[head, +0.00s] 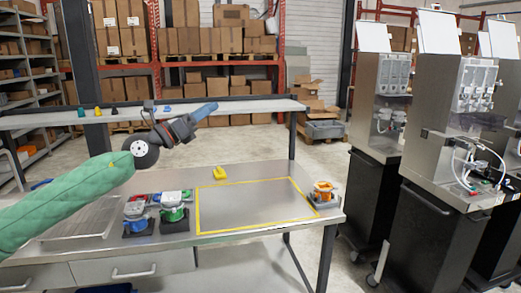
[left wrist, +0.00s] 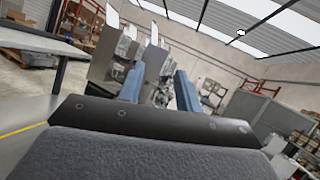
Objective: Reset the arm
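My left arm, in a green padded sleeve, reaches in from the left in the head view. Its gripper (head: 207,110) is raised above the workbench (head: 255,207), pointing right and slightly up, with blue fingers. In the left wrist view the two blue fingers of the left gripper (left wrist: 159,88) stand apart with nothing between them. The gripper touches nothing that I can see. My right gripper is in neither view.
On the bench are a blue-and-white dispenser part (head: 138,217), a green one (head: 172,208), a yellow piece (head: 219,174) and an orange part (head: 323,190). A raised shelf (head: 240,106) runs behind. Dispenser machines (head: 460,120) stand at right. The yellow-outlined area is clear.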

